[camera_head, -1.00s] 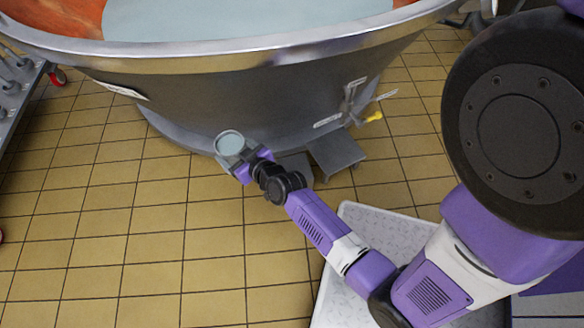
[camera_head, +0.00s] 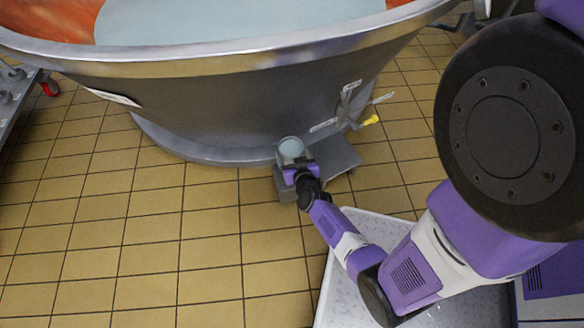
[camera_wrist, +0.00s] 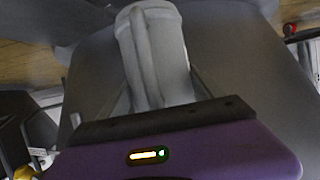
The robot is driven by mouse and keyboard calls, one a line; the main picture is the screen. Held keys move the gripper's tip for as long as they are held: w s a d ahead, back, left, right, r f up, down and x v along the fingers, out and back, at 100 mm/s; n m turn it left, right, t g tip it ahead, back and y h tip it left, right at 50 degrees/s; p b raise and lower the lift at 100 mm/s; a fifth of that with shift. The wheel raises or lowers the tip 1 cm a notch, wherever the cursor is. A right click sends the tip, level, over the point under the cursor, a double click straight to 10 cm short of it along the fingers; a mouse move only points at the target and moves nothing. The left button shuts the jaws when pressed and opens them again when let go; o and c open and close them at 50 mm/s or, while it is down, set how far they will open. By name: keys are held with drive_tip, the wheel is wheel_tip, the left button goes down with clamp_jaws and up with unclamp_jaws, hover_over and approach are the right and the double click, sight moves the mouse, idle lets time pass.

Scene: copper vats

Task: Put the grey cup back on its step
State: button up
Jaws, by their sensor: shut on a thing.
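The grey cup (camera_head: 291,147) is upright in the head view, its round opening facing up. My gripper (camera_head: 294,162) is shut on it from the near side. In the wrist view the pale grey cup (camera_wrist: 154,50) stands between the fingers of my gripper (camera_wrist: 160,98). The grey step (camera_head: 340,154) is at the foot of the vat. The cup overlaps the left part of the step in the head view. I cannot tell whether its base touches the step. My gripper and arm hide part of the step's front left.
The large metal vat (camera_head: 225,105) stands right behind the cup and step. A valve with a yellow-tipped handle (camera_head: 370,120) sticks out above the step's right side. A metal rack (camera_head: 12,92) is at the far left. The tiled floor (camera_head: 150,235) to the left is clear.

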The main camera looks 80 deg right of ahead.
sight(288, 155)
drive_tip(key=shift+w+f+b, duration=0.1)
drive_tip(key=shift+f+b, duration=1.9)
drive_tip(key=shift+f, duration=0.85)
drive_tip(key=shift+f, duration=0.1)
drive_tip(key=o, duration=2.1)
drive_tip(key=shift+f, duration=0.1)
drive_tip(key=shift+a+r, duration=0.15)
drive_tip(key=shift+r, duration=0.05)
drive_tip(key=s+a+r+n+t+y+p, duration=0.25)
drive_tip(key=a+r, duration=0.55)
drive_tip(key=a, duration=0.4)
drive_tip(key=s+a+r+n+t+y+p, duration=0.1)
drive_tip(key=s+a+r+n+t+p, duration=0.2)
drive_tip(key=a+r, duration=0.7)
drive_tip(key=s+a+r+n+y, duration=0.1)
drive_tip(key=a+r+n+y, duration=0.1)
drive_tip(key=a+r, duration=0.2)
drive_tip(key=s+a+r+n+t+y, duration=0.1)
drive_tip(key=s+a+r+n+y, duration=0.1)
drive_tip(key=r, duration=0.8)
drive_tip(key=s+a+r+n+t+y, duration=0.1)
drive_tip(key=s+a+r+n+y, duration=0.1)
drive_tip(key=a+r+y, duration=0.2)
drive_tip(key=a+r, duration=0.3)
drive_tip(key=shift+s+r+b, duration=0.2)
drive_tip(key=shift+b, duration=0.1)
